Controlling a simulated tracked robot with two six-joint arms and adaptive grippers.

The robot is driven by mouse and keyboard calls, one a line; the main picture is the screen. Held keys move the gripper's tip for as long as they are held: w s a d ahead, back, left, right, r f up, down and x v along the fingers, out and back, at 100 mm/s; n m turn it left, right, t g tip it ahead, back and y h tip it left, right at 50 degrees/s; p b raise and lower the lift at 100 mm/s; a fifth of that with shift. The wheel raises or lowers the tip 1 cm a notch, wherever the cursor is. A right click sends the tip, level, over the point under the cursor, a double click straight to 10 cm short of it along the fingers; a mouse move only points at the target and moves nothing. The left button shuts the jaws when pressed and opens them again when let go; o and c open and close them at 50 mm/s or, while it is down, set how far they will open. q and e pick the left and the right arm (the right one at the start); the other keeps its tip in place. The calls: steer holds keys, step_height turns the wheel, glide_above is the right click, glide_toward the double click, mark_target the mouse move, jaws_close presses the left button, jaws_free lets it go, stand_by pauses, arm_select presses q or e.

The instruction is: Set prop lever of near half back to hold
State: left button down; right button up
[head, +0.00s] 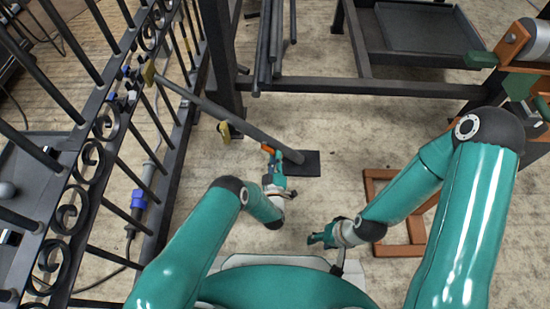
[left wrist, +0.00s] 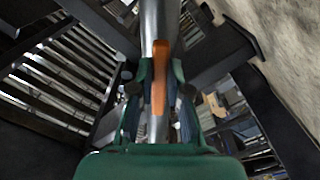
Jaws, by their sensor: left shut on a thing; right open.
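The grey prop (head: 240,122) slants from the black scroll gate (head: 88,120) down to a dark foot plate (head: 309,164) on the floor. Its orange lever (head: 267,148) sits on the lower part of the tube. My left gripper (head: 272,160) is at the lever. In the left wrist view the orange lever (left wrist: 161,62) lies along the grey tube, between the two fingers (left wrist: 159,92), and the gripper is shut on it. The lever's far end and the exact finger contact are partly hidden. My right gripper (head: 322,238) is open and empty, low over the floor.
A dark steel frame (head: 365,86) with a tray (head: 425,30) stands at the back. Dark bars (head: 268,45) lean there. An orange-brown frame (head: 403,247) lies right of my right gripper. A yellow piece (head: 223,131) is beside the prop. The floor around the foot plate is clear.

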arm_select(q)
steer(key=c, duration=1.3)
jaws_free()
steer(key=shift+s+f, duration=0.15)
steer(key=shift+f, duration=0.1)
steer(key=shift+o, duration=0.9)
steer(key=shift+r, duration=0.1)
steer(key=s, duration=0.7)
steer(key=shift+s, duration=0.2)
